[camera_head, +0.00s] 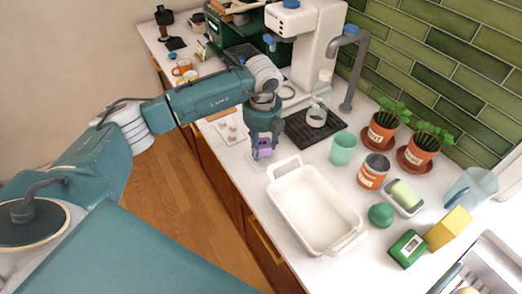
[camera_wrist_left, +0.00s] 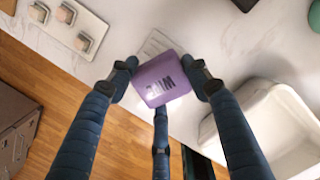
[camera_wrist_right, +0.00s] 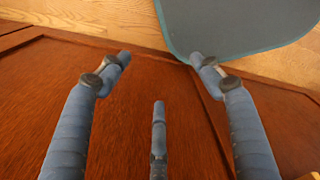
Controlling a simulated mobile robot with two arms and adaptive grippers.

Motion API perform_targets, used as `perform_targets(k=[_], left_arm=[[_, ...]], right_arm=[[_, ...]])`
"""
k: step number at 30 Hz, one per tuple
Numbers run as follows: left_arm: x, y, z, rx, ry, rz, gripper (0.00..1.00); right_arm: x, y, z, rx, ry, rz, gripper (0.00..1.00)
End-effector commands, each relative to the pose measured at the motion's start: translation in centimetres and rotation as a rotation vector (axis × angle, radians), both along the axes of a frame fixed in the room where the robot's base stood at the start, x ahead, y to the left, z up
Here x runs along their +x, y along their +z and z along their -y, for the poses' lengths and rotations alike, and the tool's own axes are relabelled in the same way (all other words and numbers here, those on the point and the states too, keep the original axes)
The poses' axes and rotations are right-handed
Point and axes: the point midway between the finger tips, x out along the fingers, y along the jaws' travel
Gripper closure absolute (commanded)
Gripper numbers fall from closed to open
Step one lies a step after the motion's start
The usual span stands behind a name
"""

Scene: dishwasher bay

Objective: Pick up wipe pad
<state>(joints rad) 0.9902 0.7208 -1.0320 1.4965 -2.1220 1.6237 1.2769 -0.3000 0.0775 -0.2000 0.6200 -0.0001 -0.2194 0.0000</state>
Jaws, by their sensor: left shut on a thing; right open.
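The wipe pad (camera_wrist_left: 162,79) is a purple block with dark lettering on its face. In the left wrist view my left gripper (camera_wrist_left: 166,82) has its fingers closed on the pad's two sides. The head view shows the same pad (camera_head: 264,149) between the fingers of my left gripper (camera_head: 263,145), close to the counter's front edge. I cannot tell from the pictures how high it is above the counter. My right gripper (camera_wrist_right: 160,75) is open and empty in the right wrist view, in front of brown wooden cabinet fronts.
A white basin (camera_head: 318,212) stands right of the left gripper on the white counter. A small white tray (camera_head: 230,128) with pieces on it lies to the left. A black drip tray (camera_head: 299,131), a mint cup (camera_head: 343,148) and a grey faucet (camera_head: 349,90) stand behind.

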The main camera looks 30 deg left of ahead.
Motion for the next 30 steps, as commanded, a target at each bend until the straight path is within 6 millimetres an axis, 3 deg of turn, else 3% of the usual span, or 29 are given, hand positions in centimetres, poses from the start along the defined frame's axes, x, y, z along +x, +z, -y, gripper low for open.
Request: perform_targets(k=[9,18,24,30], left_arm=[[0.2,8.0,0.1,-0.002,0.000,0.009,0.77],[0.0,15.0,0.1,-0.001,0.000,0.004,0.77],[0.0,17.0,0.0,0.000,0.001,0.002,0.77],[0.0,17.4,0.0,-0.001,-0.007,-0.001,0.78]], right_arm=[[0.1,-3.1,0.0,0.000,0.000,0.001,0.36],[0.1,-4.7,0.0,0.000,0.000,0.000,0.36],[0.0,-4.6,0.1,-0.001,0.001,0.000,0.36],[0.0,-4.6,0.2,-0.002,0.001,-0.001,0.36]])
